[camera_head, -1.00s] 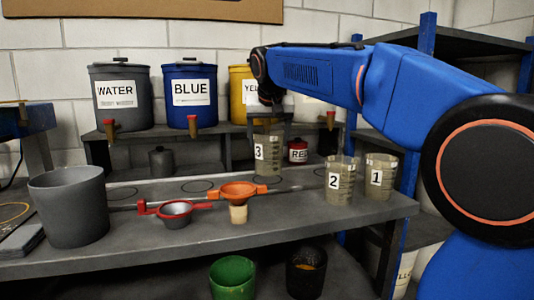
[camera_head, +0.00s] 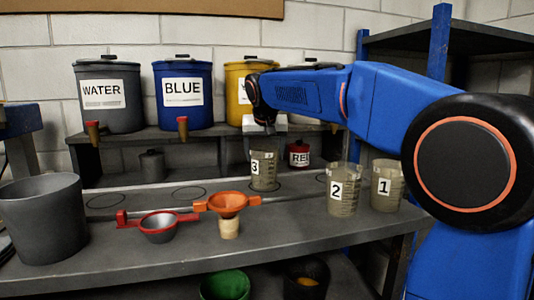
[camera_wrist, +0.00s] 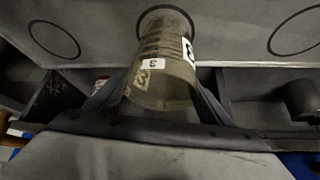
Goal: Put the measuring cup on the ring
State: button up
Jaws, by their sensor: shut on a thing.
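The measuring cup (camera_head: 263,171) marked 3 is a clear, tan-tinted, graduated cup, upright in the head view. My gripper (camera_head: 264,150) is shut on it from above, and the jaws flank its sides in the wrist view (camera_wrist: 162,92). A thin dark ring (camera_head: 294,187) is drawn on the bench just at the cup's base, partly hidden by it. In the wrist view the cup's far end lies inside a ring outline (camera_wrist: 166,8). I cannot tell whether the base touches the bench. Other rings (camera_head: 188,193) lie to the left along the bench.
Measuring cups 2 (camera_head: 342,190) and 1 (camera_head: 387,186) stand to the right. An orange funnel (camera_head: 229,203), a red-handled strainer (camera_head: 158,227) and a grey bucket (camera_head: 42,220) are in front and left. Labelled dispensers (camera_head: 183,98) stand on the shelf behind.

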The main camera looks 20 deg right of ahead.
jog(key=o, duration=1.6)
jog(key=v, duration=1.2)
jog(key=shift+s, duration=0.1)
